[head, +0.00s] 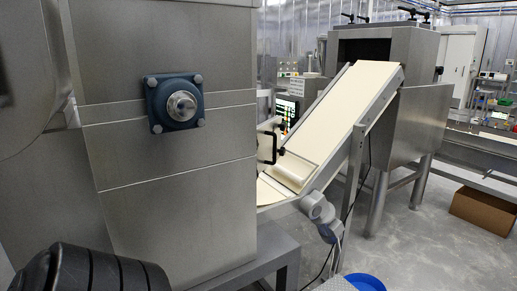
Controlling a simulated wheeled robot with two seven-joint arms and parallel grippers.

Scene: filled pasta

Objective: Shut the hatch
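A black bracket-shaped handle (268,147) shows at the right edge of the large steel machine (175,215), near the foot of the conveyor. It may belong to the hatch, but the panel it sits on is mostly hidden behind the machine's corner. I cannot tell how far open the hatch stands. Neither of my grippers is in view.
A cream conveyor belt (345,105) slopes up to a steel hopper machine (410,125). A blue round object (366,283) is at the bottom edge. A cardboard box (483,208) lies on the floor at right. Grey floor (415,245) is free at lower right.

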